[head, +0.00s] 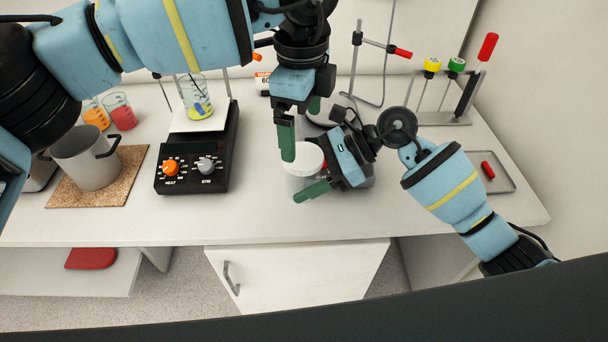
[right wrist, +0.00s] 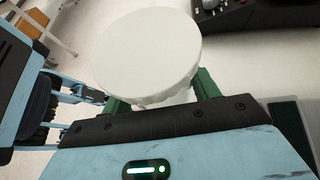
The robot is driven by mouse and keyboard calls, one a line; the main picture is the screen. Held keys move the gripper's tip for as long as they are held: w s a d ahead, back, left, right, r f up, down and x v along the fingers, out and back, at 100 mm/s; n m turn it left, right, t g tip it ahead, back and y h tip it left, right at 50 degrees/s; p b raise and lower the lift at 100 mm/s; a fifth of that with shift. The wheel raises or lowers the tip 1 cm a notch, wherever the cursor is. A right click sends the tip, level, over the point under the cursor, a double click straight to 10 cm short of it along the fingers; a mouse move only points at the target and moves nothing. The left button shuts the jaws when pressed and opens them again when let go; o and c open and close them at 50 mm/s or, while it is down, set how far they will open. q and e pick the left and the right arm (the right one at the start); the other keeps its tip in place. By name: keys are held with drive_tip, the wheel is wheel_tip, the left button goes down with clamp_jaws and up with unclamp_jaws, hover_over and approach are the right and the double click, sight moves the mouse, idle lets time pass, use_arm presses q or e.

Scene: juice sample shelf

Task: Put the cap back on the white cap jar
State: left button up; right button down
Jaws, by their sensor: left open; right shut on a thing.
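The white cap (head: 304,157) sits on top of the white cap jar (head: 298,183), which stands upright near the middle of the bench. In the right wrist view the round cap (right wrist: 147,50) hides most of the jar. I cannot tell whether the cap is fully seated. My right gripper (head: 316,186) comes from the right and is shut on the jar body below the cap, with a green finger on each side in the wrist view. My left gripper (head: 301,133) is open, pointing down just above the cap, one fingertip close to the cap's left edge.
A black hotplate (head: 196,165) with a beaker (head: 196,97) stands to the left. A metal pot (head: 88,158) rests on a cork mat (head: 130,177) farther left. A rack (head: 440,117) and a tray (head: 503,172) stand right. The bench's front strip is clear.

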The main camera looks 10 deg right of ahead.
use_arm(q)
wheel_tip(320, 180, up, 11)
drive_tip(key=shift+f, duration=0.2)
idle(0.3)
